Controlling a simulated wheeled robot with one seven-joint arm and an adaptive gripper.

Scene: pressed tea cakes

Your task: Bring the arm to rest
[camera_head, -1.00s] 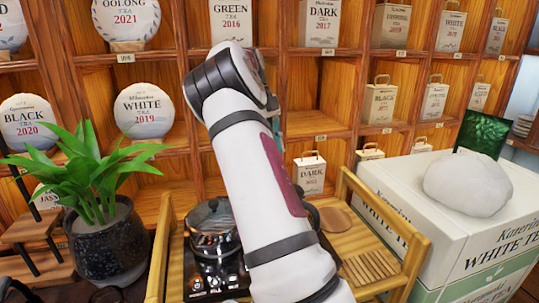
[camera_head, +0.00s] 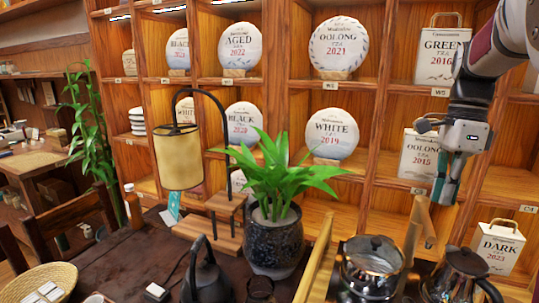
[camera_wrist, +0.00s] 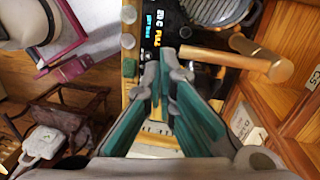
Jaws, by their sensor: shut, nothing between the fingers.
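My gripper (camera_head: 446,192) is at the right of the head view, pointing down at the end of my arm. Its fingers are together with nothing between them. It hangs in front of the shelf, over the back of the wooden tea stand, and partly covers the OOLONG 2015 box (camera_head: 420,158). In the wrist view my gripper (camera_wrist: 165,62) shows its teal-sided fingers meeting at the tips. Beyond them are a dark appliance with a lit display (camera_wrist: 158,32) and a round wooden bar (camera_wrist: 262,57).
The wooden shelf (camera_head: 375,82) with tea cakes and boxes fills the back. A potted plant (camera_head: 273,240), a lamp (camera_head: 178,157) and a dark kettle (camera_head: 206,277) stand left of the stand. A glass pot (camera_head: 370,268) and another kettle (camera_head: 462,275) are below the gripper.

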